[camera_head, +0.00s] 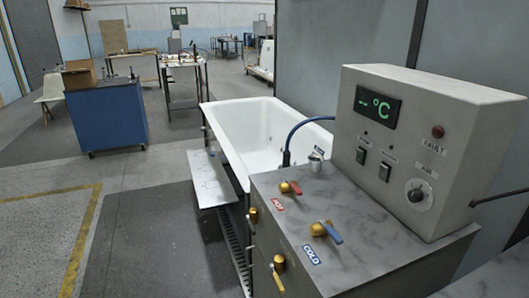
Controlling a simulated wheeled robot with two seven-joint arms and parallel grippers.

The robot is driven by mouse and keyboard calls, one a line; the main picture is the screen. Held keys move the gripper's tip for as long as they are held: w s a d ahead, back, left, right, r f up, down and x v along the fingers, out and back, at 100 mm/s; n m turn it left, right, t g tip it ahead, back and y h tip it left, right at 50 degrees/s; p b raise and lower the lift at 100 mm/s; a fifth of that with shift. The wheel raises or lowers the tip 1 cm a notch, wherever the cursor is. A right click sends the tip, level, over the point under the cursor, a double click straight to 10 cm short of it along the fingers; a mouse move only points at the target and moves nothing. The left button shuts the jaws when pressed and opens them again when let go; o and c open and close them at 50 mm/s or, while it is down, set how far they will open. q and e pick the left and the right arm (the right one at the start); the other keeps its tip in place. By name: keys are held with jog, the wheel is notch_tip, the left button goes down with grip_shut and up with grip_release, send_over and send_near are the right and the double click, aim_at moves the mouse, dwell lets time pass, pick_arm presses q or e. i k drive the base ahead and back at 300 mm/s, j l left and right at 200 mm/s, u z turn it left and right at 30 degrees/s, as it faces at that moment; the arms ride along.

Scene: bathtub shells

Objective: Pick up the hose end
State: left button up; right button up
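A blue hose (291,133) arches up beside the white bathtub (244,120), at the back edge of the grey counter. One side of it runs right and passes behind the control box (445,125). Its other side drops to a darker lower end (286,159) near the counter's back edge. I cannot tell whether this end is free or fixed to the counter. A short grey fitting (316,161) stands just right of it. Neither of my grippers shows in the head view.
The counter (365,243) carries a red-handled valve (290,187) and a blue-handled valve (326,231). A dark thin rod (500,195) reaches in from the right. A grey shelf (208,180) lies along the tub. A blue cabinet (106,115) stands far left; floor between is clear.

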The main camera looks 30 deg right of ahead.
aim_at(287, 153)
jog(key=i+j+z, duration=0.1)
jog(key=i+z, duration=0.35)
jog(key=i+j+z, duration=0.2)
jog(key=i+z, duration=0.25)
jog(key=i+j+z, duration=0.3)
jog(key=z, duration=0.15)
